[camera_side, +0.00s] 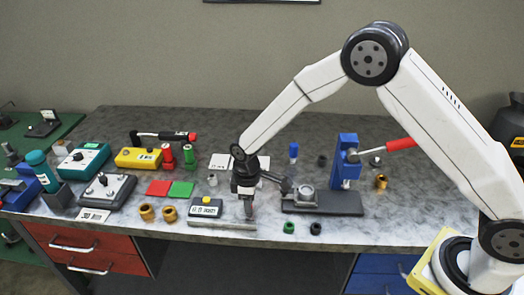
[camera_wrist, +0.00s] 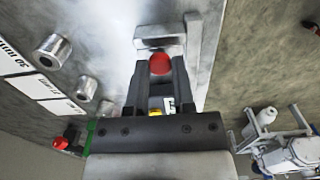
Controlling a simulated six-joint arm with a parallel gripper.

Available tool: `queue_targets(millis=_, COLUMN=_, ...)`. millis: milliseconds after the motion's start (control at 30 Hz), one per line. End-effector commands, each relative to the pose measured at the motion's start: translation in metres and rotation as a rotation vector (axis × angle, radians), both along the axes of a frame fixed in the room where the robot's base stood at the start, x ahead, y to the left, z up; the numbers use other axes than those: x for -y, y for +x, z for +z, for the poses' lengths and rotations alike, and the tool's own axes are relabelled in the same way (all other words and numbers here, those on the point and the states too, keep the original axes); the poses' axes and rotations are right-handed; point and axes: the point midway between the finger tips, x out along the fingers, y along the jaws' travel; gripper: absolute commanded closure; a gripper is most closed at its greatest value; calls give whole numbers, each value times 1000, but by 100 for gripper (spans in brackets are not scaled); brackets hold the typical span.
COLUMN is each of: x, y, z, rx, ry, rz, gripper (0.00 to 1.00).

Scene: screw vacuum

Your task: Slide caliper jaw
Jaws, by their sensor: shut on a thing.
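The caliper is a long silver bar (camera_side: 215,225) lying along the front of the grey bench. In the wrist view its pale metal beam (camera_wrist: 208,35) runs up the picture, with a silver sliding jaw (camera_wrist: 160,36) beside it. A round red knob (camera_wrist: 160,64) sits on the jaw. My gripper (camera_wrist: 158,70) is shut on the red knob, one dark finger on each side. In the side view my gripper (camera_side: 249,214) points down at the right part of the bar, and the contact there is too small to make out. A readout box (camera_side: 206,207) with a display stands behind the bar.
A dark base with a blue press (camera_side: 346,160) and red lever stands right of my gripper. Brass rings (camera_side: 147,212) lie to the left, and green and black rings (camera_side: 289,227) lie front right. Coloured boxes and red and green pads (camera_side: 181,189) fill the left side.

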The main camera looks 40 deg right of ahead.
Motion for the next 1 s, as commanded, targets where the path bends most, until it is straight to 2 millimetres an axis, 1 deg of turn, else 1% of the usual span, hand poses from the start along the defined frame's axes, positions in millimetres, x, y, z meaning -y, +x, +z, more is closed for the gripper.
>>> queue_targets(millis=167, x=-5, y=6, z=1, rx=1, ry=0, rz=1, gripper=100)
queue_targets(millis=500, x=-29, y=31, z=1, rx=4, ry=0, rz=2, gripper=100)
queue_targets(millis=633, x=-33, y=35, z=1, rx=4, ry=0, rz=1, gripper=100)
queue_targets(millis=933, x=-34, y=36, z=1, rx=4, ry=1, rz=0, gripper=100)
queue_targets(millis=967, x=-34, y=36, z=1, rx=5, ry=1, rz=0, gripper=60)
queue_targets(millis=1000, x=-34, y=35, z=1, rx=4, ry=1, rz=0, gripper=47)
